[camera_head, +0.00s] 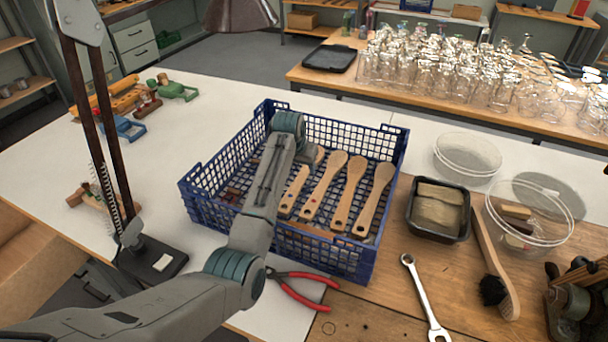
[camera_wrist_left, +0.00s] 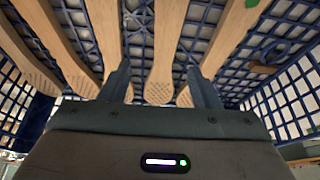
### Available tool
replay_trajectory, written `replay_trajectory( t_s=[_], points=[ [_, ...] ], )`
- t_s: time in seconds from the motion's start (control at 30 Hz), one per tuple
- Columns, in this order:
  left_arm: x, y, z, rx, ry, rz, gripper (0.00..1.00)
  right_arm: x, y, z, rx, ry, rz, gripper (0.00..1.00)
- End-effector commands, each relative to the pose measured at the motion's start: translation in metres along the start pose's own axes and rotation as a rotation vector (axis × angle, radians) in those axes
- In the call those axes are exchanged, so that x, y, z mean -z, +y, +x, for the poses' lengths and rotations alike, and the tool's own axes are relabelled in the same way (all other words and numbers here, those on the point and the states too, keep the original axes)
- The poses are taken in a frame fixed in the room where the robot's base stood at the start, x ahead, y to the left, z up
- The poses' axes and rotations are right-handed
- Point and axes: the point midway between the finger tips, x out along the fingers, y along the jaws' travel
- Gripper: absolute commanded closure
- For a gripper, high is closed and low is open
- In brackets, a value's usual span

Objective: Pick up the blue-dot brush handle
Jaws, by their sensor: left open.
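Several pale wooden brush handles lie side by side in a blue plastic crate (camera_head: 200,190); one brush handle (camera_head: 350,195) shows clearly in the head view. My left arm reaches over the crate from the left, and its wrist hides part of the inside. In the left wrist view my left gripper (camera_wrist_left: 157,85) is open. A middle handle (camera_wrist_left: 166,45) appears between its two fingers, but I cannot tell whether they reach around it. A handle on the right (camera_wrist_left: 228,38) bears a green mark at its upper end. My right gripper is not in view.
The crate's mesh walls surround the handles. A black tray (camera_head: 411,215), a brush (camera_head: 488,250), a wrench (camera_head: 424,295) and red pliers (camera_head: 305,275) lie nearby. A lamp stand (camera_head: 150,262) stands left of the crate. The white table at the left has free room.

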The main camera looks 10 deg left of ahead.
Motion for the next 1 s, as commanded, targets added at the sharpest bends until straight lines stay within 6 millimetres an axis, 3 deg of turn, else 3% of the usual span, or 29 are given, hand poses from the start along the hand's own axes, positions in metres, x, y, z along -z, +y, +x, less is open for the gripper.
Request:
replay_trajectory(
  t_s=[0.53,1.0],
  points=[
    [0.000,-0.007,0.054,0.000,-0.001,0.000,0.44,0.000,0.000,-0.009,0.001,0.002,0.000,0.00],
    [0.000,-0.006,0.057,0.000,0.000,0.000,0.44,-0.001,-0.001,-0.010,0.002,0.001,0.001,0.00]
  ],
)
